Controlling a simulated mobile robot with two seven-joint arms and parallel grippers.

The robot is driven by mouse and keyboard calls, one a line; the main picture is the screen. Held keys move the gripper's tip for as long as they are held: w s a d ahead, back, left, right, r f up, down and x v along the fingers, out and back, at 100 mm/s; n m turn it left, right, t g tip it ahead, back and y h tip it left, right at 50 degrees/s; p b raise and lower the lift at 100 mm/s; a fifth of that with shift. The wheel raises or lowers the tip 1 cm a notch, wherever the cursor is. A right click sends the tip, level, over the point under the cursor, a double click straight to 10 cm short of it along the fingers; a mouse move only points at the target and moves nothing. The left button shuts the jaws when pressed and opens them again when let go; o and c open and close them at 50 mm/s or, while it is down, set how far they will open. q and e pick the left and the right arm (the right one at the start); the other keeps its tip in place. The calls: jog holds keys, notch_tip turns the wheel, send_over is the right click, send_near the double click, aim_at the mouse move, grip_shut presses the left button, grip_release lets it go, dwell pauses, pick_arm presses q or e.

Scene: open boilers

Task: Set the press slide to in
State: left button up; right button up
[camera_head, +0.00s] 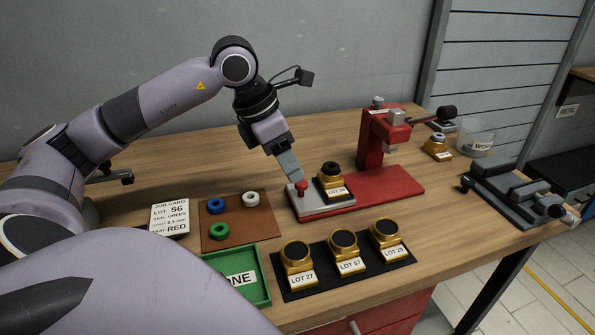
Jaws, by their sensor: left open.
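The red press (372,143) stands on a red base (385,186) at the middle right of the table. Its grey slide plate (326,207) sticks out at the left end of the base. A red knob (302,187) stands on the slide's left part. A gold part labelled LOT 56 or similar (330,185) sits on a black holder on the slide, left of the press head. My left gripper (295,180) points down at the red knob, with its fingertips at or just around it; contact is unclear. My right gripper is not in view.
A black tray (334,281) with gold parts lies in front. A brown mat (241,236) with blue, white and green rings, a job card (169,217) and a green tray (262,305) lie left. A vise (512,190) and clear bowl (476,135) stand right.

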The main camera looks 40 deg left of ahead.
aim_at(320, 188)
pick_arm(q)
jog(key=shift+x, duration=2.05)
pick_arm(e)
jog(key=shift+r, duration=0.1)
